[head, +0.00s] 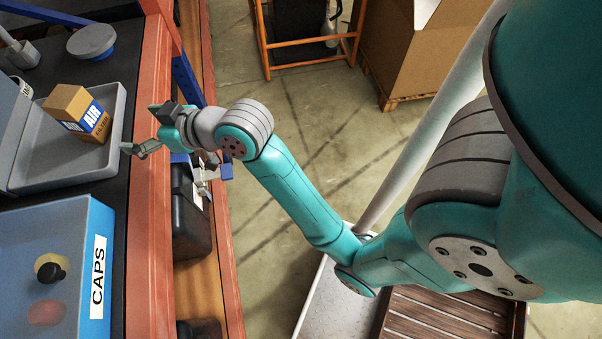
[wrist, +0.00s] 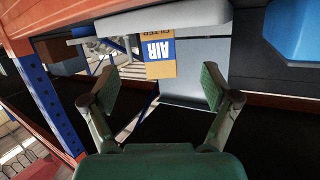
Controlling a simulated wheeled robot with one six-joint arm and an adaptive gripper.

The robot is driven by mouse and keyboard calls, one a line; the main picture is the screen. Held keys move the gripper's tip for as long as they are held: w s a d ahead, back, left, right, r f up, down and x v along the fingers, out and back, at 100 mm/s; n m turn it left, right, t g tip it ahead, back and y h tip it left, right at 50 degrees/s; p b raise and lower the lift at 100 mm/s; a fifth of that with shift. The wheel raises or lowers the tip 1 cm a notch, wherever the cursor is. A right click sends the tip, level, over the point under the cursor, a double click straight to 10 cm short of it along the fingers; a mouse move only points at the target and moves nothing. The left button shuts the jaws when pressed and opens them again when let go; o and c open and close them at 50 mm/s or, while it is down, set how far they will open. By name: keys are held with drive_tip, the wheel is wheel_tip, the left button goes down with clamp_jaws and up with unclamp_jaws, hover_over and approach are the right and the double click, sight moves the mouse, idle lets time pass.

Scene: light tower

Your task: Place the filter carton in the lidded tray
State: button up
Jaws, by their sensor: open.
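The filter carton (head: 76,107), a brown box with a blue-and-white AIR label, sits inside the grey tray (head: 70,174) on the dark shelf, towards the tray's back. The tray's lid (head: 12,125) stands open on the left side. My gripper (head: 142,130) is open and empty at the tray's right edge, apart from the carton. In the wrist view my gripper's (wrist: 161,78) fingers are spread wide, and the carton (wrist: 158,50) shows between and beyond them, against the grey tray surface (wrist: 205,52). The carton's underside is hidden.
A blue CAPS bin (head: 97,275) stands in front of the tray on the same shelf. A round grey disc (head: 92,40) is behind it. The red shelf edge (head: 146,215) and a blue post (head: 187,78) are close to my arm. Open floor lies to the right.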

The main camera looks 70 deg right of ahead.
drive_tip(key=s+a+f+m+h, duration=0.2)
drive_tip(key=s+f, duration=1.3)
drive_tip(key=s, duration=0.1)
drive_tip(key=s+a+n, duration=0.1)
drive_tip(key=s, duration=2)
drive_tip(key=shift+s, duration=0.2)
drive_tip(key=shift+a, duration=0.1)
